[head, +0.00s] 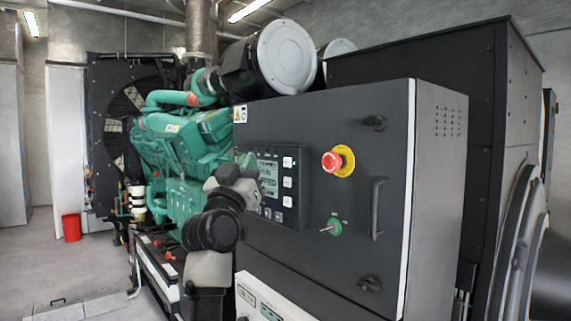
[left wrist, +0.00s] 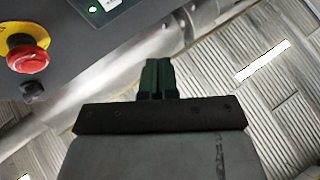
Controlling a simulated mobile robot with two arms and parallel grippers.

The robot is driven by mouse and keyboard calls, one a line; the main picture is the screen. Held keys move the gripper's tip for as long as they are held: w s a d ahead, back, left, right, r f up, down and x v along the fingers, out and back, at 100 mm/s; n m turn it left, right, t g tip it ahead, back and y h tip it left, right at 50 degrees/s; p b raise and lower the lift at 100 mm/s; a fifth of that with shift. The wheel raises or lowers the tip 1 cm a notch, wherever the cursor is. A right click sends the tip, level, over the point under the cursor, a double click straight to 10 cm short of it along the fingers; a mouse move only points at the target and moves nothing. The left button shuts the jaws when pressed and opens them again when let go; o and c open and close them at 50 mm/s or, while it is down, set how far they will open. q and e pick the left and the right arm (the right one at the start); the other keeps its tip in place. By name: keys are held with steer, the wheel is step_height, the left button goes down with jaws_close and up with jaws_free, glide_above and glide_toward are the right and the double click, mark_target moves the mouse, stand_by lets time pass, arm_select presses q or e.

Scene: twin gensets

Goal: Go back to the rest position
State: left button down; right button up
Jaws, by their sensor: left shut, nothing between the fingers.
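My left gripper (head: 247,161) is in front of the dark control cabinet (head: 280,120), near the left side of its display panel (head: 278,185). Its arm hides part of that panel. In the left wrist view the two dark green fingers (left wrist: 158,78) are together with nothing between them. They appear apart from the cabinet. My right gripper is in neither view.
The cabinet front carries a red emergency stop button (head: 331,162), a green key switch (head: 334,227) and a handle (head: 377,208). The green engine (head: 185,150) stands behind. A red bucket (head: 71,227) is on the floor at left, with open floor around it.

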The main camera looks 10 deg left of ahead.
arm_select(q)
steer(key=s+f+g, duration=0.2)
steer(key=f+g, duration=0.1)
steer(key=f, duration=0.9)
steer(key=s+f+m+g, duration=0.1)
steer(key=s+f+g, duration=0.15)
steer(key=f, duration=0.95)
steer(key=s+f+g, duration=0.2)
steer(key=f+g, duration=0.2)
steer(key=f, duration=0.8)
steer(key=s+d+f+g+y, duration=0.15)
steer(key=s+f+g, duration=0.35)
steer(key=s+f, duration=0.85)
steer(key=s+f+g+y, duration=0.1)
steer(key=s+f+g, duration=0.25)
steer(key=s, duration=0.65)
steer(key=s+f+g, duration=0.3)
steer(key=s+f, duration=0.2)
steer(key=s, duration=0.5)
steer(key=s+f+g+b, duration=0.25)
steer(key=f+b, duration=0.35)
steer(key=f, duration=2.7)
steer(key=s+a+f+b, duration=0.1)
steer(key=s+f, duration=0.7)
steer(key=f, duration=0.1)
steer(key=s+a+f+b, duration=0.2)
steer(key=s+f, duration=0.5)
steer(key=f, duration=0.2)
steer(key=shift+s+a, duration=0.3)
steer(key=shift+s, duration=0.1)
